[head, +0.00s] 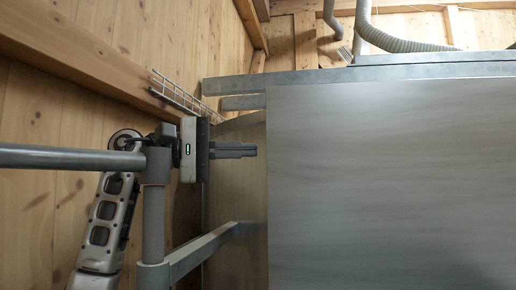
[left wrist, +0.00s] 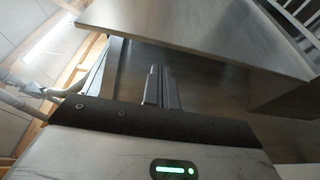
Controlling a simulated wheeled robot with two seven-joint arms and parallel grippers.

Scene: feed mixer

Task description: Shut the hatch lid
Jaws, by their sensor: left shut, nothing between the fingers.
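The hatch lid (head: 390,185) looks to be the large flat grey metal panel that fills the right of the head view. In the left wrist view the lid (left wrist: 200,32) stands out at an angle from the darker metal body behind it, so it is open. My left gripper (head: 256,151) is shut and empty, fingers pointing right, just left of the lid's left edge. Its fingertips (left wrist: 160,75) also show in the left wrist view, below the lid's edge; I cannot tell if they touch it. The lid's hinge is not clear. My right gripper is out of view.
The mixer's metal body (head: 232,190) shows left of the lid. A horizontal grey rail (head: 70,157) and post (head: 153,220) stand close to my left arm. A wooden wall (head: 40,110) is at the left. Grey hoses (head: 390,40) hang above.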

